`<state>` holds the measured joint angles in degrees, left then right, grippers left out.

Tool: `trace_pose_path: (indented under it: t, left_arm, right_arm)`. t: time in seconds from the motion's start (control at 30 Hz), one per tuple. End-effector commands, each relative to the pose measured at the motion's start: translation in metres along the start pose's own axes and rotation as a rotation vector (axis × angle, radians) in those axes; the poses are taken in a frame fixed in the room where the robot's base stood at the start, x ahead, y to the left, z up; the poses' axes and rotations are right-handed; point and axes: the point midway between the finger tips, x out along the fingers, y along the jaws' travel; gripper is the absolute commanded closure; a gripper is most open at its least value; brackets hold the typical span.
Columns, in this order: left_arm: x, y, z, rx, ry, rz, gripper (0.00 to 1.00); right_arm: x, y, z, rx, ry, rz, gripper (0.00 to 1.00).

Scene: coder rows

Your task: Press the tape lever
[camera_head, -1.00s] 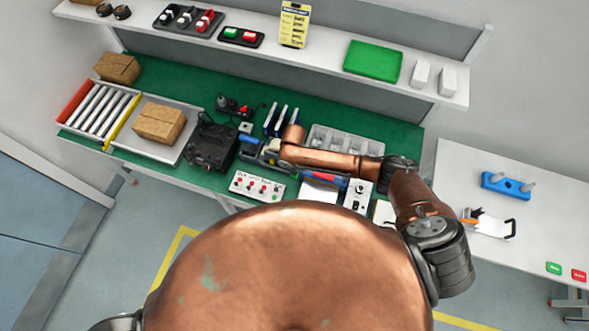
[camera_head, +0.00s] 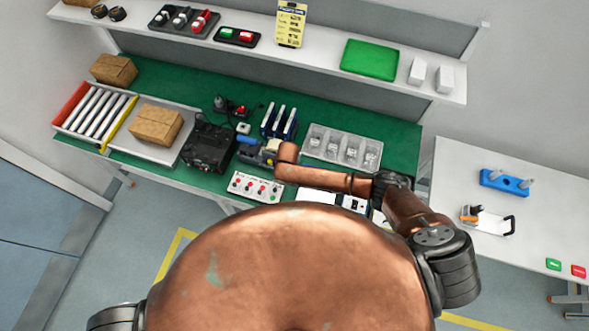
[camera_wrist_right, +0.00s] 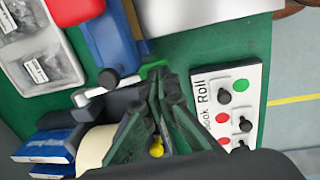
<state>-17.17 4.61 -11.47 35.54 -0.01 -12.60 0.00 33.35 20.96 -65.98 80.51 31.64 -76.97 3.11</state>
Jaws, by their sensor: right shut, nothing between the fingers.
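The tape dispenser (camera_head: 258,152) sits on the green bench mat in the head view, partly hidden by my right arm. In the right wrist view I see its cream roll (camera_wrist_right: 95,149), and a lever with a round black knob (camera_wrist_right: 108,78) by its grey body. My right gripper (camera_wrist_right: 165,82) is shut and empty, its dark fingers over the dispenser area, to the right of the knob and apart from it in the picture. Whether the fingers touch the dispenser, I cannot tell. In the head view my right arm hides the gripper. My left gripper is out of view.
A white button panel (camera_head: 255,187) lies close by; it also shows in the wrist view (camera_wrist_right: 232,105). A black machine (camera_head: 209,147), blue upright holders (camera_head: 278,122) and a clear parts bin (camera_head: 342,147) surround the dispenser. A red and blue object (camera_wrist_right: 110,38) lies near the knob.

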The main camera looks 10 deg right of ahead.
Motion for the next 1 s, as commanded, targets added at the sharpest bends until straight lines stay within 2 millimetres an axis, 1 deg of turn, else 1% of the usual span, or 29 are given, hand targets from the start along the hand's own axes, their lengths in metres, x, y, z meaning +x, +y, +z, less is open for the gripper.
trace_pose_path:
  t: [0.2, 0.4, 1.0]
  left_arm:
    - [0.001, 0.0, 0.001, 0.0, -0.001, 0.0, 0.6]
    - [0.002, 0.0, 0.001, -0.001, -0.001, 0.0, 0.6]
    - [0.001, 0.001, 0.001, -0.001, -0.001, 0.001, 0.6]
  right_arm:
    - [0.014, -0.002, 0.0, 0.002, -0.001, -0.001, 1.0]
    - [0.02, -0.003, 0.0, 0.001, 0.0, -0.002, 1.0]
    - [0.021, -0.003, 0.002, 0.002, -0.002, -0.003, 1.0]
